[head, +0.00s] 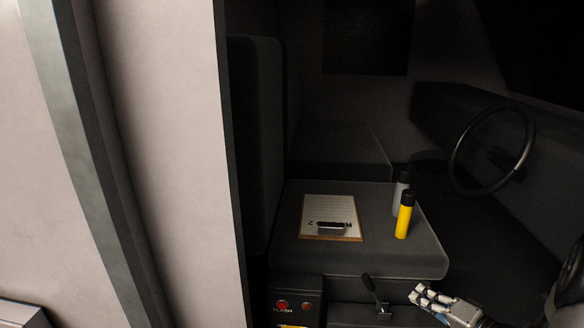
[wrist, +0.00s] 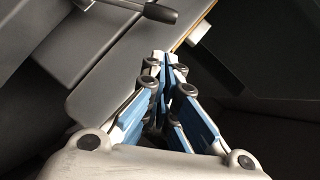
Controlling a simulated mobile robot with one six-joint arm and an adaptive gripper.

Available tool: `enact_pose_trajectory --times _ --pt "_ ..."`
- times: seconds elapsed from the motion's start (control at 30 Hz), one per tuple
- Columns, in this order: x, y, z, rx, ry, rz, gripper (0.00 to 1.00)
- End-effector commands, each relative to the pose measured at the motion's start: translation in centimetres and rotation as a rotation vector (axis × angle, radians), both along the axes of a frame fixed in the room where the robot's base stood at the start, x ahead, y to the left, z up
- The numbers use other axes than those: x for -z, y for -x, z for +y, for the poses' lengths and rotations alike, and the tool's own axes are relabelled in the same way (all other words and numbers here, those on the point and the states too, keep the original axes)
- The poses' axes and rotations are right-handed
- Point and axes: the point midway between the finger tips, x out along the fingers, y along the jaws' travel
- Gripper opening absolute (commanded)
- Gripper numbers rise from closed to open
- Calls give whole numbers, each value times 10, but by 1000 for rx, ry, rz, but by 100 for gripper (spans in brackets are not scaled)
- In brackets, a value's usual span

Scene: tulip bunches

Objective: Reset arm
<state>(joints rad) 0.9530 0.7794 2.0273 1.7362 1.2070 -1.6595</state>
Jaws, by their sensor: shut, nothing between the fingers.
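My gripper (head: 420,294) is at the lower right of the head view, in front of the dark seat and to the right of the lever. In the wrist view my gripper (wrist: 168,62) shows its blue and white fingers closed together at the tips, with nothing between them. It is empty. Part of my arm is cut off by the right edge of the head view. No tulips are in view.
The dark seat (head: 375,262) bears a clipboard (head: 318,203), a yellow bottle (head: 404,222) and a grey bottle (head: 397,203). A lever (head: 371,284) stands close to my gripper, beside a box with a red button (head: 282,304). A steering wheel (head: 456,163) is at right.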

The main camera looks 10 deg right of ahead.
Motion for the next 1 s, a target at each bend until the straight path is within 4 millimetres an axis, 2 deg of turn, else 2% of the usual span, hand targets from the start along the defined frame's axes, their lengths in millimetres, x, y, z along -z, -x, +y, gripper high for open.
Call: enact_pose_trajectory --times 0.07,0.13,0.23,0.3,0.4,0.5,0.6,0.7,0.8,0.9,1.0 --pt "-21 -4 30 -83 3 19 0" --pt "-42 -3 69 -184 3 59 0" --pt "-74 11 135 -351 24 150 0" --pt "-90 29 176 -454 54 225 0" --pt "-108 62 225 -574 124 335 0" --pt "-120 100 260 -658 221 443 0" --pt "-129 139 282 -706 342 538 0" --pt "-135 176 292 -716 481 609 0" --pt "-140 207 292 -691 628 652 0" --pt "-146 230 285 -637 763 660 0" --pt "-152 244 275 -572 867 645 0"
